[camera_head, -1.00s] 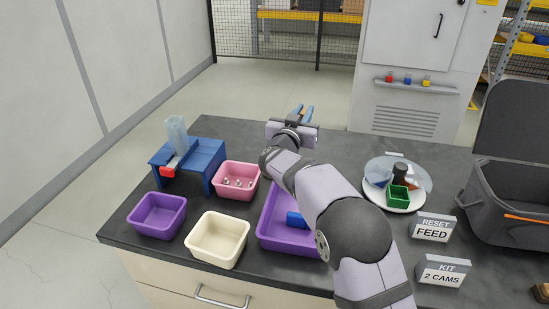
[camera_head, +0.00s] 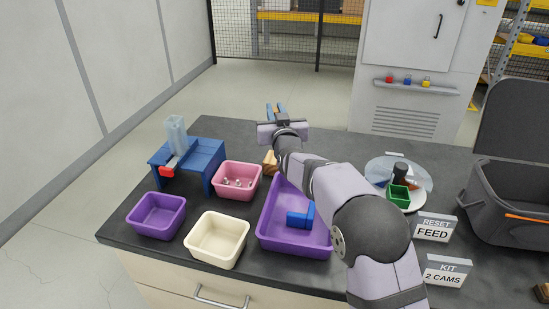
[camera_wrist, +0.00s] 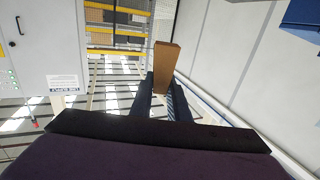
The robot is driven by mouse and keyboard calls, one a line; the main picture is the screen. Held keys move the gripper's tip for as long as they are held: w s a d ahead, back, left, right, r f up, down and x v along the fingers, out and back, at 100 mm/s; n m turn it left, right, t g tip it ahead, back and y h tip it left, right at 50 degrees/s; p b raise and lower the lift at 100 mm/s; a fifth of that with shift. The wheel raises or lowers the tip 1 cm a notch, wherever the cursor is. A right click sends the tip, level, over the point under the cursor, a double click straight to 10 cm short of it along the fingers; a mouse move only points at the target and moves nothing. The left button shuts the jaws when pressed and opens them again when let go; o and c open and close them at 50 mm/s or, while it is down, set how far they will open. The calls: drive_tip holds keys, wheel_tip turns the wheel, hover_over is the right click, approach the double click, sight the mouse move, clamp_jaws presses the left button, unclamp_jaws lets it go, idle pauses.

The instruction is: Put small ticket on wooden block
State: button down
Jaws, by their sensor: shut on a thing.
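My gripper (camera_head: 276,108) is raised above the back of the table, its fingers pointing away. In the wrist view its two dark fingers (camera_wrist: 161,100) are shut on a flat brown rectangular piece (camera_wrist: 165,64), which stands up past the fingertips. I cannot tell whether this piece is the small ticket; it hardly shows in the head view. A light wooden block (camera_head: 270,162) is partly hidden behind my arm, next to the pink bin. Another wooden piece (camera_head: 543,291) is cut off at the right edge.
A large purple tray (camera_head: 268,240) holds a blue part (camera_head: 300,218). Pink (camera_head: 238,194), small purple (camera_head: 157,229) and cream (camera_head: 217,254) bins stand left. A blue stand (camera_head: 205,157) is behind them. Right are a round plate (camera_head: 412,202), two signs (camera_head: 433,228) and a grey crate (camera_head: 510,215).

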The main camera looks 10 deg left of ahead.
drive_tip(key=shift+a+f, duration=0.1)
drive_tip(key=shift+f, duration=0.25)
hover_over(274, 163)
drive_tip(key=w, duration=0.3)
drive_tip(key=shift+a+f+p, duration=0.15)
drive_tip(key=shift+f+p, duration=0.1)
drive_tip(key=shift+f, duration=2.25)
drive_tip(key=shift+a+f+p, duration=0.15)
drive_tip(key=shift+f+p, duration=0.05)
drive_tip(key=shift+f, duration=2.25)
drive_tip(key=shift+f, duration=0.15)
drive_tip(key=shift+f, duration=0.1)
drive_tip(key=c, duration=1.7)
unclamp_jaws()
